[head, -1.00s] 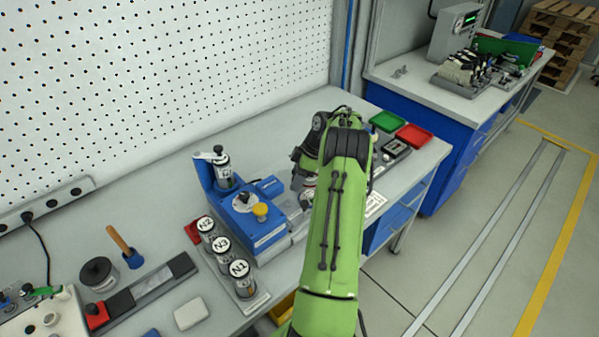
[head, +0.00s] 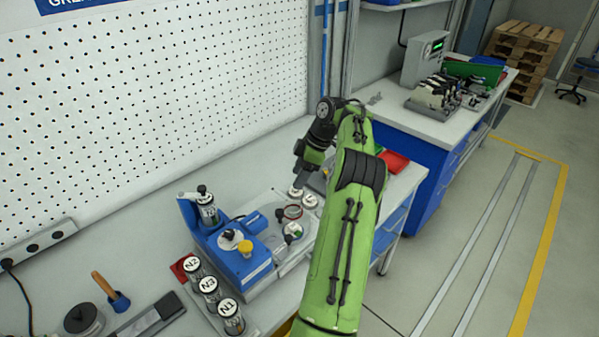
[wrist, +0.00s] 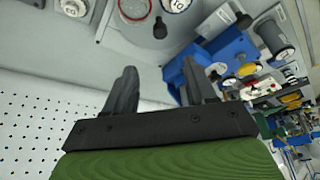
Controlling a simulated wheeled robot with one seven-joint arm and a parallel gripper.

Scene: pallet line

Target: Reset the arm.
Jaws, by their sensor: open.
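My arm (head: 347,215) is green with dark joints and reaches over the bench in the head view. Its elbow bends and the forearm points down to the left. My gripper (head: 301,176) hangs above the bench near a clear plate with small round pieces. In the wrist view my gripper (wrist: 158,88) shows two dark fingers spread apart with nothing between them. Its tips are partly lost against the arm in the head view.
A blue bench device (head: 245,262) stands left of my gripper. Several labelled jars (head: 209,287) stand in front of it. A red tray (head: 396,161) lies behind my arm. A perforated wall (head: 150,100) backs the bench. Open floor (head: 430,250) lies right.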

